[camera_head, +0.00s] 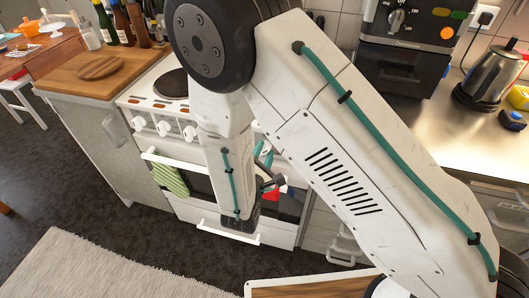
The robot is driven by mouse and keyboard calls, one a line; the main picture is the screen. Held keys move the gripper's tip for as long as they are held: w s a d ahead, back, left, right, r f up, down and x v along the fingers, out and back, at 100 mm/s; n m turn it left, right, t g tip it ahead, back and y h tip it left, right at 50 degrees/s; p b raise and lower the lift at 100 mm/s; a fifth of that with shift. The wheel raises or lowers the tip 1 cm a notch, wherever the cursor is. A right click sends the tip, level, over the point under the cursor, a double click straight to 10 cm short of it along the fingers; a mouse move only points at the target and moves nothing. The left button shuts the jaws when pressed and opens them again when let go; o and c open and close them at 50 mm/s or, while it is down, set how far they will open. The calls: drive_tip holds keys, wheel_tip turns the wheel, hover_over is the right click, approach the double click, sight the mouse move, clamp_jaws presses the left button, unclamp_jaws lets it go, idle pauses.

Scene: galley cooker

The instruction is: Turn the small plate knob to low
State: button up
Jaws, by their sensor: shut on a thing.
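The white cooker (205,158) stands at the centre left with a row of white knobs along its front panel. Three knobs show: a left one (138,124), a middle one (164,128) and a right one (190,132). The panel further right is hidden behind my forearm, and I cannot read the knob markings. My gripper (265,158) shows only in part, as teal and dark pieces beside my forearm at the right of the cooker front. It is shut on a knob there; the fingertips and that knob are mostly hidden.
The cooker door handle with a green towel (170,179) is below the knobs. A wooden counter (100,78) with a round board and bottles is at left.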

drive_tip(key=o, duration=0.7)
drive_tip(key=v, duration=0.7)
drive_tip(key=shift+s+a, duration=0.1)
drive_tip(key=shift+s, duration=0.25)
